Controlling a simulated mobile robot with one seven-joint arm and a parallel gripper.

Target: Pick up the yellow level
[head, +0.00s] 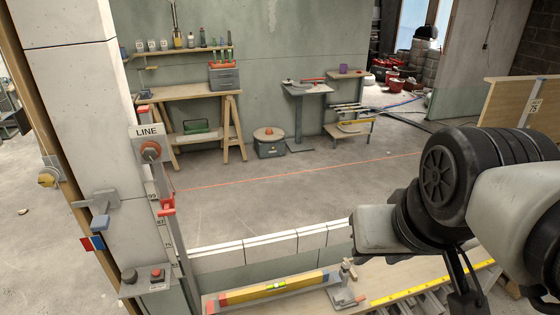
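The yellow level (275,288) lies on a low ledge at the bottom centre of the head view, just in front of a row of pale blocks. I see nothing held.
A grey clamp-like tool (345,290) stands at the level's right end. A yellow measuring strip (430,284) runs along the ledge to the right. A pale column (80,110) with switches and a LINE sign (147,131) rises at left. The floor behind the blocks is open.

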